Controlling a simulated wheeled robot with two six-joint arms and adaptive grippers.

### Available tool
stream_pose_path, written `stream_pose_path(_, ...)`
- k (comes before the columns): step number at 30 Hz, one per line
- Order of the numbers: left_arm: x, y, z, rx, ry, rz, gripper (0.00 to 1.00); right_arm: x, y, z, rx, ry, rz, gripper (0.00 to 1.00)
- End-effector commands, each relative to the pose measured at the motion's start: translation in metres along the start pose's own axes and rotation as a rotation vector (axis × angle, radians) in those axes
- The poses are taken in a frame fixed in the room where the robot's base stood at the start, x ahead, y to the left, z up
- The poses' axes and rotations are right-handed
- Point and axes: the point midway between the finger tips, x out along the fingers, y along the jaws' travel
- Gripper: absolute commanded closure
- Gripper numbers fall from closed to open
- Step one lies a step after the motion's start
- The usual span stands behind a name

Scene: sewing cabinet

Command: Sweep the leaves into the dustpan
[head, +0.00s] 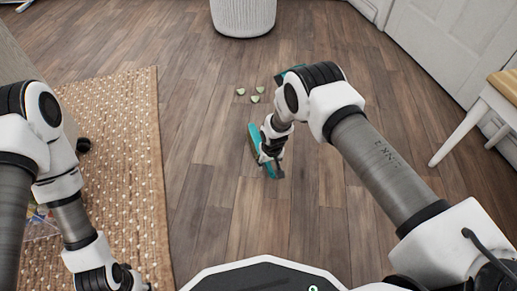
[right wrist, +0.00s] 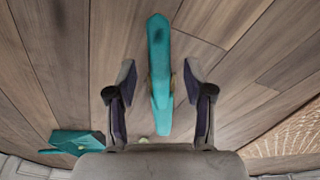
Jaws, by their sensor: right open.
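Three small pale green leaves (head: 255,99) lie close together on the wooden floor in the head view. One shows partly at the bottom of the right wrist view (right wrist: 143,140). A long teal hand brush (head: 254,138) lies on the floor nearer to me; it also shows in the right wrist view (right wrist: 158,35). My right gripper (head: 269,158) is over the brush, open, with one finger on each side of it. The teal dustpan (head: 292,71) is mostly hidden behind my right arm; it shows at lower left in the right wrist view (right wrist: 75,140). My left gripper (head: 122,279) is at the bottom edge, its fingers unclear.
A white ribbed basket (head: 243,17) stands at the back. A woven rug (head: 125,150) covers the left floor. A white-legged stool (head: 465,125) stands at the right near a white door (head: 450,45).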

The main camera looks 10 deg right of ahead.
Motion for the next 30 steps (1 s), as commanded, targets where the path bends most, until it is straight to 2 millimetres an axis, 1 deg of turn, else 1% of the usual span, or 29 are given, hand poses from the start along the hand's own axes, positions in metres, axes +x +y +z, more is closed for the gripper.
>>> stream_pose_path(1, 0.012, 0.000, -0.001, -0.001, 0.002, 0.000, 0.65, 0.013, 0.000, 0.001, 0.000, 0.000, 0.000, 0.48)
stream_pose_path(3, 0.017, 0.000, -0.002, 0.000, 0.005, -0.001, 0.65, 0.017, 0.000, 0.000, 0.000, 0.001, 0.000, 0.48)
stream_pose_path(13, 0.017, 0.000, -0.003, 0.000, 0.008, -0.001, 0.65, 0.018, 0.000, 0.000, 0.000, 0.000, 0.000, 0.48)
stream_pose_path(14, 0.017, 0.000, -0.003, 0.000, 0.008, -0.001, 0.65, 0.018, 0.000, 0.000, 0.000, 0.000, 0.000, 0.51)
stream_pose_path(15, 0.017, 0.000, -0.003, 0.000, 0.008, -0.001, 0.65, 0.018, 0.000, 0.000, 0.000, 0.000, 0.000, 0.66)
stream_pose_path(17, 0.017, 0.000, -0.003, 0.000, 0.008, -0.001, 0.65, 0.018, 0.000, 0.000, 0.000, 0.000, 0.000, 0.87)
stream_pose_path(18, 0.017, 0.000, -0.003, 0.000, 0.008, -0.001, 0.65, 0.018, 0.000, 0.000, 0.000, 0.000, 0.000, 1.00)
stream_pose_path(23, 0.017, 0.000, -0.003, 0.000, 0.007, -0.001, 0.65, 0.017, 0.000, -0.001, 0.000, 0.001, 0.000, 1.00)
stream_pose_path(25, 0.014, 0.000, -0.002, 0.000, 0.007, -0.001, 0.65, 0.014, 0.000, -0.001, 0.000, 0.002, 0.000, 1.00)
stream_pose_path(26, 0.012, 0.000, -0.002, 0.000, 0.006, -0.001, 0.65, 0.011, 0.000, -0.002, 0.000, 0.002, 0.000, 1.00)
stream_pose_path(30, -0.007, 0.000, -0.001, 0.000, 0.002, 0.000, 0.65, -0.011, 0.000, -0.005, 0.000, 0.002, 0.000, 1.00)
